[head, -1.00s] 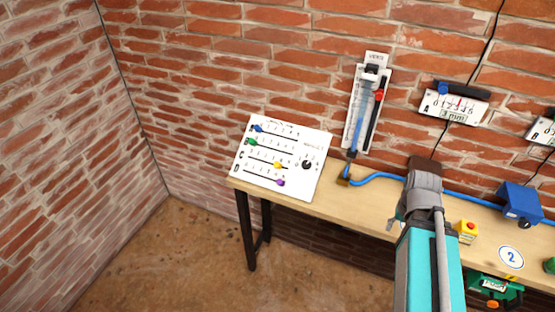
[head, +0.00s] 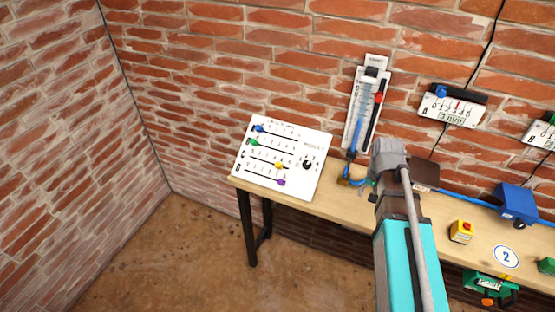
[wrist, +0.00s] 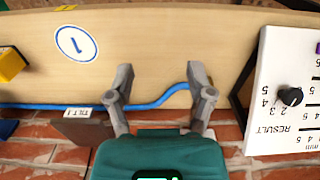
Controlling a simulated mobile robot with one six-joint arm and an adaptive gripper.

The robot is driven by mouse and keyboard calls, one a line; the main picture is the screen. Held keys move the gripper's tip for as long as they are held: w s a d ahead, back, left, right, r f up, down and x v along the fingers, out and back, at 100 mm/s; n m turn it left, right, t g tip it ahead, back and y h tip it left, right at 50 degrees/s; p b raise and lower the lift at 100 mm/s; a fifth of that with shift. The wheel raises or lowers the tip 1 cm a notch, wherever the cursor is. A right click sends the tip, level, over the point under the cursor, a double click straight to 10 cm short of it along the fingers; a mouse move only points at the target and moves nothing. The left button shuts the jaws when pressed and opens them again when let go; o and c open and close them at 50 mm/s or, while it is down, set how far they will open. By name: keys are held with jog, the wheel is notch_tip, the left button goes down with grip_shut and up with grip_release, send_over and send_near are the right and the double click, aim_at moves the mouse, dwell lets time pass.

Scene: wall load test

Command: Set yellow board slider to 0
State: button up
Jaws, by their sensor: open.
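The white board (head: 312,185) leans at the left end of the workbench. It has rows of sliders: blue (head: 258,128), green (head: 254,142), yellow (head: 279,166) and purple (head: 281,182). The yellow slider is right of the middle of its row; its exact number is too small to read. My gripper (head: 367,182) is right of the board, apart from it, with its fingers partly hidden by my wrist. In the wrist view my gripper (wrist: 158,78) is open and empty above the bench, and the board (wrist: 268,80) shows upside down at the right; its yellow slider is out of view.
A black knob (head: 307,164) sits right of the sliders. A blue cable (head: 455,194) runs along the bench (head: 330,206). A tall gauge (head: 357,115) hangs behind. A brown block labelled TILT 1 (wrist: 88,128) is near my gripper. A yellow button box (head: 461,232) stands to the right.

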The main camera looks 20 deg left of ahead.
jog(key=w+a+r+p, duration=0.2)
jog(key=w+a, duration=0.2)
jog(key=a, duration=0.5)
jog(key=w+a+r+p, duration=0.2)
jog(key=w+a+r, duration=0.15)
jog(key=a, duration=0.55)
notch_tip(320, 180, up, 2)
jog(key=p, duration=0.3)
send_over(278, 163)
jog(key=shift+m, duration=0.3)
jog(key=shift+f, duration=0.15)
notch_tip(278, 163, down, 14)
jog(key=b, duration=1.4)
jog(key=shift+r, duration=0.25)
grip_shut()
